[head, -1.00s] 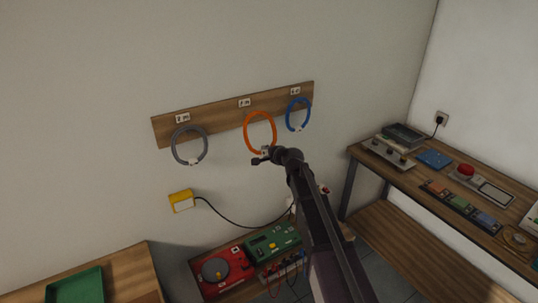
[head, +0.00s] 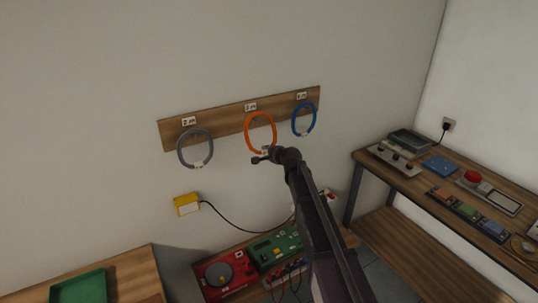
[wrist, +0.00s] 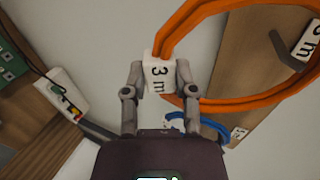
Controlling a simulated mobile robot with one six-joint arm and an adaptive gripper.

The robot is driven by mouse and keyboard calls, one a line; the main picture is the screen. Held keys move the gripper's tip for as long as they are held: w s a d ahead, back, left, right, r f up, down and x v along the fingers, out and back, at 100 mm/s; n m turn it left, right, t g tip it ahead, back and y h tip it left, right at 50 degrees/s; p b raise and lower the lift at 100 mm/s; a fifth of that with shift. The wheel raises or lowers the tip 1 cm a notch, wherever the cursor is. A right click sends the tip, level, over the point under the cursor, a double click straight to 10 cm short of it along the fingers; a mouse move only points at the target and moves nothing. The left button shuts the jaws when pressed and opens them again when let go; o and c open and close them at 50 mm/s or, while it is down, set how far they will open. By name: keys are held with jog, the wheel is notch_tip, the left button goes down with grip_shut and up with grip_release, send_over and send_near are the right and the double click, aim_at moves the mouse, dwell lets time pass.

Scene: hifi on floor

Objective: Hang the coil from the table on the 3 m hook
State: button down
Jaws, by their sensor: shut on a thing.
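The orange coil (head: 249,131) is held up in front of the middle of the wall board. It also shows large in the wrist view (wrist: 205,97). My gripper (head: 262,156) is shut on the coil's white "3 m" tag (wrist: 160,72), at the bottom of the ring in the head view. In the wrist view a dark hook (wrist: 288,52) beside a "3 m" label (wrist: 312,40) shows within the ring's opening. I cannot tell whether the hook passes through the ring or the coil rests on it.
The wooden hook board (head: 225,127) is on the wall. A grey coil (head: 181,149) hangs to the left and a blue coil (head: 304,120) to the right. A yellow box (head: 187,204) is below. A workbench (head: 400,183) with devices stands at right, a green tray (head: 80,290) at lower left.

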jog(key=shift+w+a, duration=0.35)
jog(key=shift+w, duration=0.2)
jog(key=shift+w+a+f+b, duration=0.2)
jog(key=shift+w+f+b, duration=0.05)
jog(key=shift+f+b, duration=0.2)
jog(key=shift+w+a+f+b, duration=0.15)
jog(key=shift+w+f+b, duration=0.05)
jog(key=shift+f+b, duration=0.2)
jog(key=shift+c, duration=1.7)
grip_release()
jog(key=shift+f+b, duration=0.4)
jog(key=shift+f+b, duration=0.35)
jog(key=shift+s+f+b, duration=0.1)
jog(key=shift+f+b, duration=0.25)
